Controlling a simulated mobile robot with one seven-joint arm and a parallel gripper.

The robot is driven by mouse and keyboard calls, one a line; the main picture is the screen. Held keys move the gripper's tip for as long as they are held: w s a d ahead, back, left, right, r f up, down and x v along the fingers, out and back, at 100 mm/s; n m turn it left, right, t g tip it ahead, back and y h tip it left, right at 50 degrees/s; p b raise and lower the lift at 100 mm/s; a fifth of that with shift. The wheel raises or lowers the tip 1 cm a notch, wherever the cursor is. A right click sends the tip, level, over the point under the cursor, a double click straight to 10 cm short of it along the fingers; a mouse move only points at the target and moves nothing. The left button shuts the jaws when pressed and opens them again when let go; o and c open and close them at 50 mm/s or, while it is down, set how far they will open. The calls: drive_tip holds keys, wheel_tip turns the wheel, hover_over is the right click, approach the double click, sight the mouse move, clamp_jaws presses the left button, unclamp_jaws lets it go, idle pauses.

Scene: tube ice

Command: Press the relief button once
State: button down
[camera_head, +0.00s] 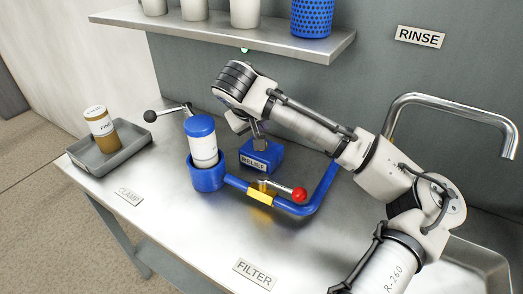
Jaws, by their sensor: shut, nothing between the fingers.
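A small blue box (273,157) with a white label (253,164) on its front stands on the steel counter. The label is too small to read surely, but the box seems to be the relief button's housing. My gripper (261,147) points down over the top of the box, its fingers shut and empty. The fingertips are at or just above the top face; I cannot tell whether they touch it. The button itself is hidden behind my gripper.
Left of the box, a white bottle with blue cap (202,143) stands in a blue cup (207,178). A blue pipe with yellow block (261,193) and red-knobbed lever (299,195) runs in front. A grey tray (108,158) holds a jar (101,128). A shelf (220,33) hangs above.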

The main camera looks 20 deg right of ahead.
drive_tip(key=shift+f+b, duration=0.3)
drive_tip(key=shift+f, duration=0.7)
drive_tip(key=shift+f, duration=0.1)
idle(1.1)
drive_tip(key=shift+f, duration=0.3)
drive_tip(key=shift+f+b, duration=0.65)
drive_tip(key=shift+b, duration=0.05)
idle(0.6)
drive_tip(key=shift+r, duration=0.1)
drive_tip(key=shift+r+p, duration=0.8)
drive_tip(key=shift+r, duration=0.15)
drive_tip(key=shift+r, duration=0.1)
wheel_tip(320, 180, up, 5)
drive_tip(key=p, duration=0.4)
